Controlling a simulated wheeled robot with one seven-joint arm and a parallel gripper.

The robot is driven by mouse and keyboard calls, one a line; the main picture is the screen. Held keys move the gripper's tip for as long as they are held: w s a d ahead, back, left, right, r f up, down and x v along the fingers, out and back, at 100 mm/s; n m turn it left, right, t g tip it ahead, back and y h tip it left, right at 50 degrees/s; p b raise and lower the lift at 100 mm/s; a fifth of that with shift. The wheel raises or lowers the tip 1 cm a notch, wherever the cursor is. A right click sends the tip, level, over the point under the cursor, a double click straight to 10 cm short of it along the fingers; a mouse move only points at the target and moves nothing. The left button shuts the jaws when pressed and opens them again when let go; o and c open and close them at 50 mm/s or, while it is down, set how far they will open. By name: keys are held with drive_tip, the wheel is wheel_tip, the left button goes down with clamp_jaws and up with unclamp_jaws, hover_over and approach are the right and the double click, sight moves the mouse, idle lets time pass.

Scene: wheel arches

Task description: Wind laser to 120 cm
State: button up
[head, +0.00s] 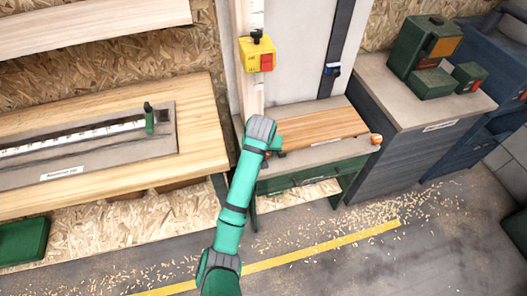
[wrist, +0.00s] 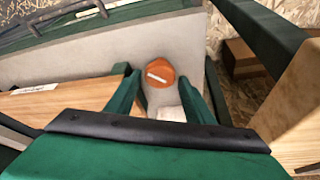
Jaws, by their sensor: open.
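The likely laser is a yellow box with a red face (head: 258,54), on a pale upright scale (head: 257,14) in the head view. The scale's figures are too small to read. An orange round knob with a white line (wrist: 160,72) sits on a grey surface in the wrist view. My gripper (wrist: 160,88) is open, with one finger to each side of this knob; I cannot tell whether they touch it. In the head view my gripper (head: 277,145) is at the left end of the grey bench (head: 320,152), and my arm hides most of that end.
Another orange knob (head: 376,139) is at the bench's right end. A wooden board (head: 320,126) lies on the bench. A blue slider (head: 332,69) sits on a dark upright rail. A wooden workbench (head: 205,100) stands left, a grey cabinet (head: 395,95) right.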

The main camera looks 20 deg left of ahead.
drive_tip(key=shift+w+a+f, duration=0.1)
drive_tip(key=shift+w+f, duration=0.1)
drive_tip(key=shift+f, duration=0.35)
drive_tip(key=c, duration=0.8)
drive_tip(key=shift+o, duration=0.2)
drive_tip(key=shift+m, duration=0.4)
